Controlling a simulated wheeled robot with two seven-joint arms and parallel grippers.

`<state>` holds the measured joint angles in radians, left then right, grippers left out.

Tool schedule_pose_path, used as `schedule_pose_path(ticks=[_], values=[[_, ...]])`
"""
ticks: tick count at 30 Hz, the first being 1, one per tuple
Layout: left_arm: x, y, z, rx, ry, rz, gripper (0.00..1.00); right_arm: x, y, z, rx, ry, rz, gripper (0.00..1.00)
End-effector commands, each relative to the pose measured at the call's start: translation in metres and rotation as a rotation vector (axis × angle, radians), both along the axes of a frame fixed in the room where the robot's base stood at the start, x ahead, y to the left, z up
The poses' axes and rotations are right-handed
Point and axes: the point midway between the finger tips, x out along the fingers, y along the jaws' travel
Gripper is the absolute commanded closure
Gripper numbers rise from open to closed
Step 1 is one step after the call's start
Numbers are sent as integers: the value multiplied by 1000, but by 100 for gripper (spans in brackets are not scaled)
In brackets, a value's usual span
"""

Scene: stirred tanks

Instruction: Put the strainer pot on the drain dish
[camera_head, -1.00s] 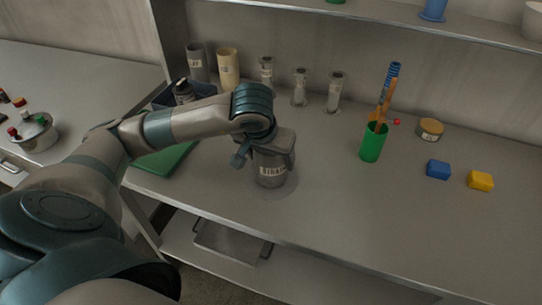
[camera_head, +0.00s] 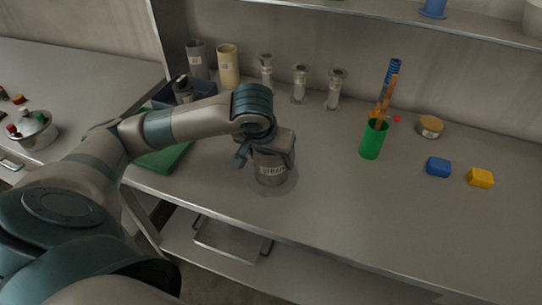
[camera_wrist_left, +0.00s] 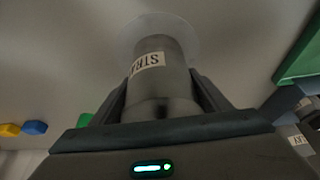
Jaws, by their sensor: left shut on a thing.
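The strainer pot (camera_head: 271,177) is a grey cylinder with a white label starting "STRAI". It stands about upright at the middle-left of the bench, and its label also shows in the left wrist view (camera_wrist_left: 148,62). My left gripper (camera_head: 272,150) is shut on its upper part, with a finger on either side in the wrist view (camera_wrist_left: 160,100). The drain dish (camera_wrist_left: 188,35) appears as a faint, clear round disc around the pot's lower end. I cannot tell whether the pot's base touches it. My right gripper is not in view.
A green mat (camera_head: 165,160) and a dark blue bin (camera_head: 165,97) lie to the left. Several cylinders stand along the back. A green cup (camera_head: 373,140) with tools, a blue block (camera_head: 438,167) and a yellow block (camera_head: 480,177) are right. The bench front right of the pot is clear.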

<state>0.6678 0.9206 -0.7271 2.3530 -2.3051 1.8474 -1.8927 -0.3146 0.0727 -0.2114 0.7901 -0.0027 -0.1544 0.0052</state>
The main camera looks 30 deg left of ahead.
Motion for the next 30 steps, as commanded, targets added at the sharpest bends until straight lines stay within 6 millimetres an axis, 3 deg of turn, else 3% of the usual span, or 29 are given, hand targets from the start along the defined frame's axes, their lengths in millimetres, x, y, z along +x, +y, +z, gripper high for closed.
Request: schedule_pose_path(ticks=[1,2,4,22,26,30], values=[[0,0,0,0,-1,0,55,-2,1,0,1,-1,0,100],[0,0,0,0,0,0,28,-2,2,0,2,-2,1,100],[0,0,0,0,0,0,11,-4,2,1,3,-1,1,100],[0,0,4,0,0,0,11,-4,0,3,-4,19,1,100],[-5,-2,19,-2,-6,-1,11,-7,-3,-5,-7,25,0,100],[-14,-4,41,0,-5,-2,11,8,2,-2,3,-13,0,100]])
